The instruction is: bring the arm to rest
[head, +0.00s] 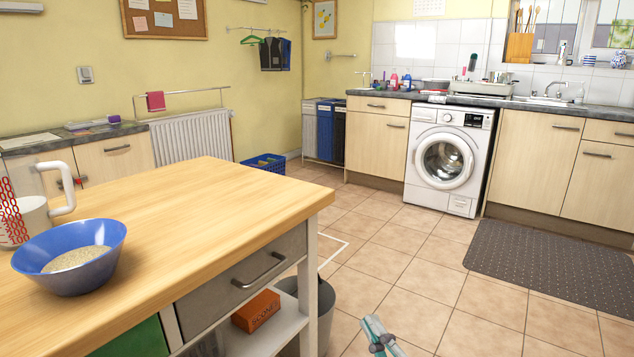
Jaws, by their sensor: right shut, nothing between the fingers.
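My right gripper (372,326) shows at the bottom edge of the head view, right of centre. Its pale teal fingers are together with nothing between them. It is over the tiled floor, apart from the wooden table (210,205) to its left. The rest of that arm is below the picture. My left gripper is not in view.
A grey bin (325,300) is beside the table's shelf, which holds an orange box (256,311). Tiled floor is clear toward the washing machine (447,160) and dark mat (555,265).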

